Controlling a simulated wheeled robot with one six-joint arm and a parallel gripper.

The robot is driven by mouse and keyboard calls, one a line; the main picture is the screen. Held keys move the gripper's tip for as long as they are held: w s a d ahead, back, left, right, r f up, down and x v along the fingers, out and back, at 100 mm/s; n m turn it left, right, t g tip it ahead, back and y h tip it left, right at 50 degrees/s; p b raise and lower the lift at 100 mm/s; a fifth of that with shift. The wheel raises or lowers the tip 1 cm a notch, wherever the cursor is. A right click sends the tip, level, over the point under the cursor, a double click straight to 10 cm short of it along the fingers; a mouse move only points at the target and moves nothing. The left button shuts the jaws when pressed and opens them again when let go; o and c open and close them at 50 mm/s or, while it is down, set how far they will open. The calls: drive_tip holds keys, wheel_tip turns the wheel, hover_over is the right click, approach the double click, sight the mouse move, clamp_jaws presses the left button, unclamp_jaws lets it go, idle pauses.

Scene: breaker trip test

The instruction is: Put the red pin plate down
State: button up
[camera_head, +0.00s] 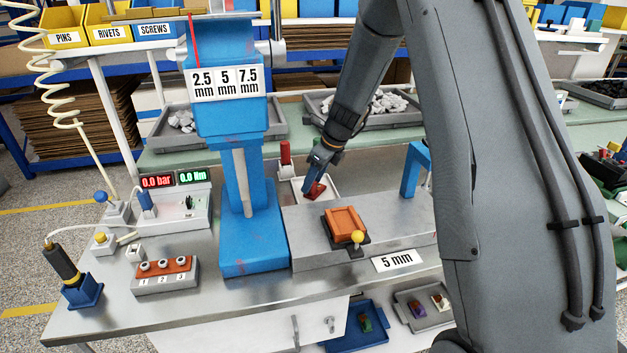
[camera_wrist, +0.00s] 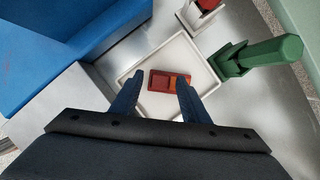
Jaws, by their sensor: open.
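The red pin plate (camera_wrist: 158,82) is a small red block with an orange part on its right side. In the wrist view it lies in a shallow white tray (camera_wrist: 131,65), between and just beyond my fingertips. My gripper (camera_wrist: 160,86) is open, one blue finger on each side of the plate, with nothing clamped. In the head view the red plate (camera_head: 316,191) shows at my gripper (camera_head: 312,179), partly hidden by a finger. The white tray (camera_head: 331,184) is behind the steel block. I cannot tell whether the fingers touch the plate.
A blue press (camera_head: 245,205) stands left of the tray. An orange part in a dark fixture (camera_head: 344,225) sits in front. A blue arch (camera_head: 415,165) is to the right. A green-handled tool (camera_wrist: 262,55) and a red-topped holder (camera_wrist: 203,10) stand close beside the tray.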

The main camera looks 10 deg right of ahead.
drive_tip(key=b+v, duration=0.2)
drive_tip(key=v, duration=1)
drive_tip(key=shift+r, duration=0.2)
